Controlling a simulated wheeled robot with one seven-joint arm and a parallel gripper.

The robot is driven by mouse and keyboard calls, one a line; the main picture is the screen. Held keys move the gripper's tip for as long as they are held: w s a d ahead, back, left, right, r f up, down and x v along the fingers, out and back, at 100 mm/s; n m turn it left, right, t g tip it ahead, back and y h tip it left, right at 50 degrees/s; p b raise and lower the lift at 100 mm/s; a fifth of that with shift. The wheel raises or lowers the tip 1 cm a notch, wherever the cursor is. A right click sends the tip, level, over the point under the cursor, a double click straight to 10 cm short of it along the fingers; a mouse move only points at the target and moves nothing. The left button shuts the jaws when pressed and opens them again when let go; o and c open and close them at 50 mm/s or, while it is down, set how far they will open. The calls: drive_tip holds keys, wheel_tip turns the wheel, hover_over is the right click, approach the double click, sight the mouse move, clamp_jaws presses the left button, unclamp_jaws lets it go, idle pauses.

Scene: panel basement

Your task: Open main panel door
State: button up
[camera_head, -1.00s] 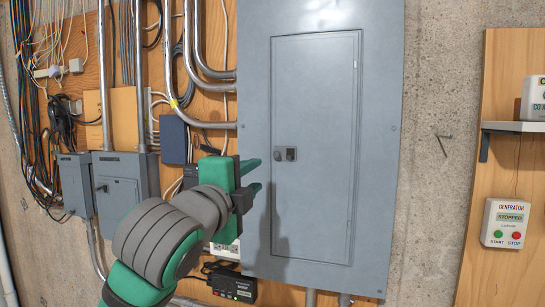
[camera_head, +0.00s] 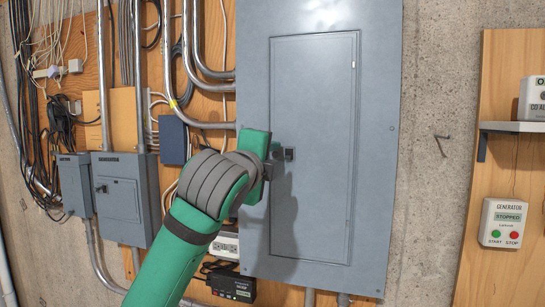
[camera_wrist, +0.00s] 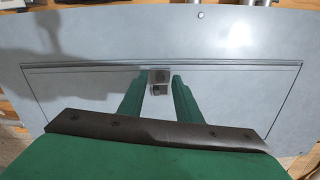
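The main panel (camera_head: 384,190) is a large grey electrical box on the wall. Its door (camera_head: 322,190) is shut, flush in the front cover. The door's small dark latch (camera_head: 289,154) sits at the door's left edge, partly hidden by my gripper (camera_head: 270,160) in the head view. In the wrist view the latch (camera_wrist: 160,80) shows between the tips of my gripper's two green fingers (camera_wrist: 160,84). The fingers are apart, one on each side of the latch. Whether they touch it or the door cannot be told.
Smaller grey boxes (camera_head: 122,195) and metal conduits (camera_head: 190,50) are on the left. A black device (camera_head: 232,285) is below the panel's left side. A generator control box (camera_head: 503,223) and a shelf (camera_head: 512,127) are on the right board. Bare concrete (camera_head: 440,200) lies between.

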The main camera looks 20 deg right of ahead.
drive_tip(key=shift+w+d, duration=0.4)
drive_tip(key=shift+w, duration=0.2)
clamp_jaws()
drive_tip(key=shift+d, duration=0.2)
